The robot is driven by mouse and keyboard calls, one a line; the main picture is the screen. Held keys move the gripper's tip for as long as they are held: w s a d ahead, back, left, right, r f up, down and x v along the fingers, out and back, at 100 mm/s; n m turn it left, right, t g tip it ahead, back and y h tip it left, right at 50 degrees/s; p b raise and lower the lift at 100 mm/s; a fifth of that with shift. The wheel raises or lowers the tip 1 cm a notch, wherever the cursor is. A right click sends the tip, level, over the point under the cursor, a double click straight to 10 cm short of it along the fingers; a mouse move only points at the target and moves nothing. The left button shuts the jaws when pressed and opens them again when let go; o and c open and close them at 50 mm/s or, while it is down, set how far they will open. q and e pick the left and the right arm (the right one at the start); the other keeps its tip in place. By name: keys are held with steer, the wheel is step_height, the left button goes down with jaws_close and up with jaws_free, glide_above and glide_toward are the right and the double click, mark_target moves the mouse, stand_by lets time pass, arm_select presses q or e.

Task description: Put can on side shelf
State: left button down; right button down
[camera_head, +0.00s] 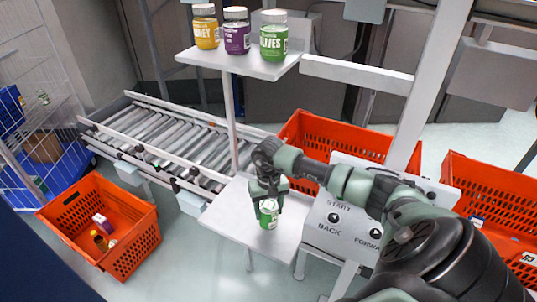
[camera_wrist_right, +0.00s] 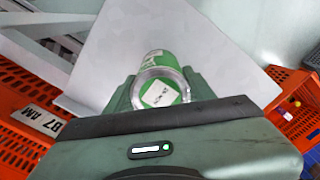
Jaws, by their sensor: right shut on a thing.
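A green and white can (camera_head: 268,216) is between the fingers of my right gripper (camera_head: 269,200), over the low white side shelf (camera_head: 232,218) beside the conveyor. In the right wrist view the can (camera_wrist_right: 160,82) shows its pale lid, with the gripper (camera_wrist_right: 161,95) shut around it and the white shelf surface (camera_wrist_right: 120,45) behind. The can looks roughly upright. I cannot tell whether its base touches the shelf. My left gripper is not in view.
An upper white shelf (camera_head: 262,70) holds a honey jar (camera_head: 205,27), a purple jar (camera_head: 237,31) and an olives jar (camera_head: 273,36). A roller conveyor (camera_head: 165,135) lies left. Orange totes (camera_head: 140,250) stand around. A START/BACK control panel (camera_head: 340,215) adjoins the low shelf's right side.

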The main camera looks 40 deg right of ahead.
steer(key=shift+f, duration=0.1)
steer(key=c, duration=0.6)
jaws_free()
steer(key=shift+o, duration=0.2)
steer(key=shift+r, duration=0.65)
step_height(320, 180, up, 11)
steer(key=shift+r+b, duration=0.1)
steer(key=shift+b, duration=0.85)
